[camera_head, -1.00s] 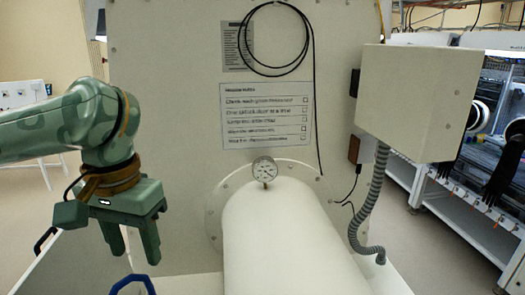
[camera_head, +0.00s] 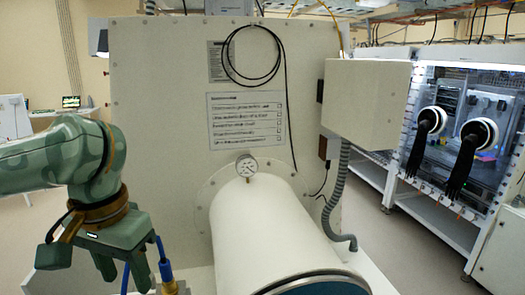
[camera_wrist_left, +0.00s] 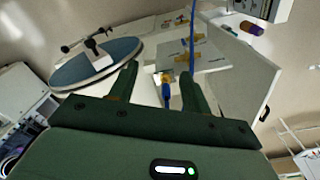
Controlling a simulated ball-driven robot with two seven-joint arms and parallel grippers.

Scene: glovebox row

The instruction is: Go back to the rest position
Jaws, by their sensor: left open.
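My left gripper (camera_head: 122,274) hangs at the lower left of the head view, pointing down, with its fingers apart. In the left wrist view its two dark green fingers (camera_wrist_left: 160,84) are spread, and nothing is gripped between them. A blue hose with a brass fitting (camera_head: 166,272) shows just right of the gripper in the head view. In the wrist view a blue and yellow fitting (camera_wrist_left: 167,92) appears between the fingers, seemingly beyond them; contact cannot be told. My right gripper is in neither view.
A white cylinder (camera_head: 265,235) with a dial gauge (camera_head: 246,167) projects from the pale panel (camera_head: 160,110). Its round blue door (camera_wrist_left: 75,72) shows in the wrist view. A grey box (camera_head: 365,100) with conduit is at right. A glovebox with black gloves (camera_head: 462,165) stands farther right.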

